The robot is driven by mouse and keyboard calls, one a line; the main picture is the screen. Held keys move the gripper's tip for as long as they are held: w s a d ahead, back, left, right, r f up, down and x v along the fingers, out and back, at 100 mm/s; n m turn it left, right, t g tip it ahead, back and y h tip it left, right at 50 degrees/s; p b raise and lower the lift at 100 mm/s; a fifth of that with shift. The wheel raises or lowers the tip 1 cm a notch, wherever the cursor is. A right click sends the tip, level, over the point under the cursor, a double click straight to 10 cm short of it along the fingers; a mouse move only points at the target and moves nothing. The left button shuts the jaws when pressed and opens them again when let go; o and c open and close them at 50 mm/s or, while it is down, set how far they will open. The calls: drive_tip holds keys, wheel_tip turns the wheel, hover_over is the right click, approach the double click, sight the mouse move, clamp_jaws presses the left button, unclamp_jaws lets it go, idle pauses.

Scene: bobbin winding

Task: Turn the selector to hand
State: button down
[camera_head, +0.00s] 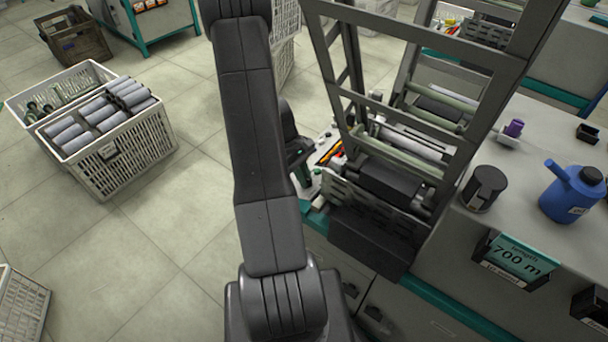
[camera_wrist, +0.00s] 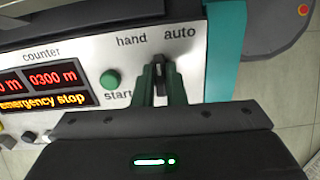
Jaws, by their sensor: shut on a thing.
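The selector (camera_wrist: 158,62) is a small dark knob on the light control panel (camera_wrist: 84,46), below and between the printed words "hand" on the left and "auto" on the right. My gripper (camera_wrist: 160,78) reaches it from below in the wrist view, and its two green fingers are shut on the knob. The fingers hide much of the knob, so I cannot tell exactly which word it points to. In the head view my arm and the machine frame hide the selector.
Left of the selector is a green start button (camera_wrist: 110,79). A display (camera_wrist: 43,101) reads "emergency stop" in orange below red figures. In the head view, the grey bench (camera_head: 530,150) carries a blue can (camera_head: 572,195), and a white crate of bobbins (camera_head: 122,160) stands on the floor.

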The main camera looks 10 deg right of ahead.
drive_tip(key=n+p, duration=0.2)
drive_tip(key=n, duration=0.4)
drive_tip(key=shift+w, duration=0.1)
drive_tip(key=shift+n, duration=0.3)
idle(0.3)
drive_tip(key=c, duration=1.5)
unclamp_jaws()
drive_tip(key=v, duration=1.3)
drive_tip(key=shift+w+a+r, duration=0.1)
drive_tip(key=shift+r, duration=0.3)
drive_tip(key=x, duration=1.4)
